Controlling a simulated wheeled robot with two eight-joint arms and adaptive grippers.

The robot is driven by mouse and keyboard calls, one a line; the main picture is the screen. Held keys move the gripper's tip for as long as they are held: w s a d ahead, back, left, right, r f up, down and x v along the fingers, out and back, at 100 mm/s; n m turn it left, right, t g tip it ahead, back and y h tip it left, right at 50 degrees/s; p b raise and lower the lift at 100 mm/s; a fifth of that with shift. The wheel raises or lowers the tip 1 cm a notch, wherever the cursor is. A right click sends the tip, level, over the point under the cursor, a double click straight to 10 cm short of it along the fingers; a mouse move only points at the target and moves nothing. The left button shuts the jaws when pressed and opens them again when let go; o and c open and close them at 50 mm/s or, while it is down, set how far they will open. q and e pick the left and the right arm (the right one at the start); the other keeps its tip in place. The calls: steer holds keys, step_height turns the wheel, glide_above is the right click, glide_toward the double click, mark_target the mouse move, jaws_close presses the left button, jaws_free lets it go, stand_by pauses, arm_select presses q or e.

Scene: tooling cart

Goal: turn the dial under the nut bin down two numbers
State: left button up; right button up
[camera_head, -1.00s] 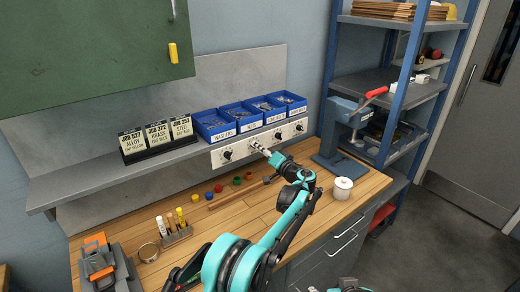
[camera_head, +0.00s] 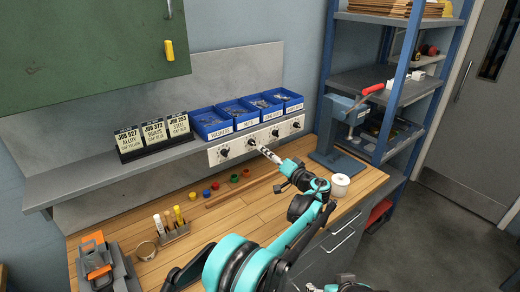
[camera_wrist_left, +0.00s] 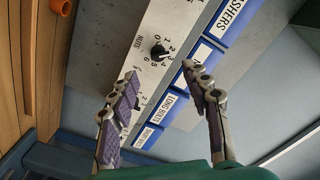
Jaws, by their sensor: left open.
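The nut bin (camera_head: 239,113) is a blue tray of small parts, second from the left on the shelf. Below it the nut dial (camera_head: 252,143) is a black knob on a pale panel. In the left wrist view the dial (camera_wrist_left: 158,51) shows numbers 0 to 6 and the label NUTS; its exact setting is too small to read surely. My left gripper (camera_head: 261,149) is open just in front of the panel, fingers apart and empty. In the left wrist view its fingertips (camera_wrist_left: 161,77) lie either side below the knob, not touching it. A part of my right arm shows at the bottom edge.
Other dials sit along the panel (camera_head: 236,152), under the washer bin (camera_head: 210,124) and the bins to the right. Job cards (camera_head: 153,134) stand left on the shelf. Coloured caps, a marker rack (camera_head: 174,233) and a white pot (camera_head: 340,186) are on the bench.

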arm_select(q)
steer(key=v, duration=0.5)
steer(key=s+a+g+h, duration=0.2)
steer(key=s+a+g, duration=0.1)
steer(key=s+a, duration=0.65)
steer(key=s+a+g+h, duration=0.25)
steer(key=s+a, duration=0.35)
steer(key=a, duration=0.7)
steer(key=s+a+f+n+g+h, duration=0.1)
steer(key=s+f+h, duration=0.2)
steer(key=s, duration=0.9)
steer(key=s+a+f+n+g+h, duration=0.1)
steer(key=s+f+h, duration=0.2)
steer(key=s, duration=1)
step_height(320, 180, down, 4)
steer(key=shift+a+r+n, duration=0.2)
steer(key=shift+a+n, duration=0.05)
steer(key=shift+n, duration=0.15)
